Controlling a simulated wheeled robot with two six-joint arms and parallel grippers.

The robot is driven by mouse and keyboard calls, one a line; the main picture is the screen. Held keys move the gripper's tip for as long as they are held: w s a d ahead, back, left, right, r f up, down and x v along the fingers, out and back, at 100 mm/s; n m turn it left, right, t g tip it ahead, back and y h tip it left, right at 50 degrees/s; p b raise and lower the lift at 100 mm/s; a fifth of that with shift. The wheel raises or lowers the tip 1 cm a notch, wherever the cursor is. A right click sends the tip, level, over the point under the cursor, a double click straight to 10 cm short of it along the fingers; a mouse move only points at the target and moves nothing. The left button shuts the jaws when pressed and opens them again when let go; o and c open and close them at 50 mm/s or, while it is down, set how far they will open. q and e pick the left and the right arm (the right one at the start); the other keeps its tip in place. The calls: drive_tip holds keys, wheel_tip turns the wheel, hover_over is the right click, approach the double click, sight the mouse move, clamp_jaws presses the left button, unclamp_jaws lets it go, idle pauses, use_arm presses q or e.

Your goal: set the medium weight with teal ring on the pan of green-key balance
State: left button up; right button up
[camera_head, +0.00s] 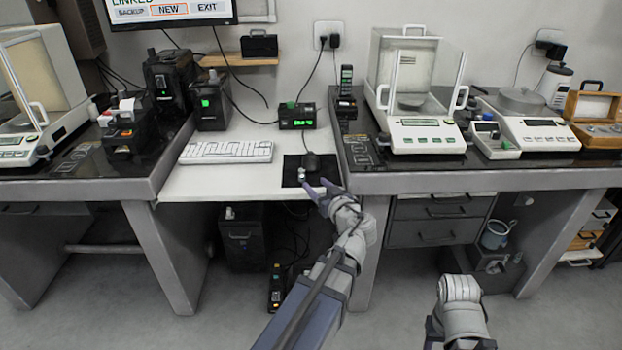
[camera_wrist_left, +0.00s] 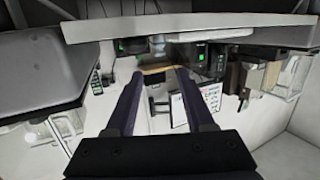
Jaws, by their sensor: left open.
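My left gripper (camera_head: 322,187) is open just in front of the white desk's edge, by the black mat. Its two fingers also show in the left wrist view (camera_wrist_left: 160,88), apart, with nothing seen between them. A small pale object (camera_head: 302,174) stands on the mat beside the fingertips; it is too small to make out a teal ring. A balance with a glass draft shield (camera_head: 427,132) stands on the right table, its pan (camera_head: 411,101) inside. An open-topped balance (camera_head: 536,135) with a round pan is to its right. My right gripper is out of view.
A small keypad unit (camera_head: 493,141) and an open wooden case (camera_head: 592,105) crowd the right table. Another shielded balance (camera_head: 32,140) is at left.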

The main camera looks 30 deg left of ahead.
use_arm(q)
drive_tip(key=shift+s+d+r, duration=0.1)
drive_tip(key=shift+s+d, duration=0.15)
drive_tip(key=shift+d, duration=0.15)
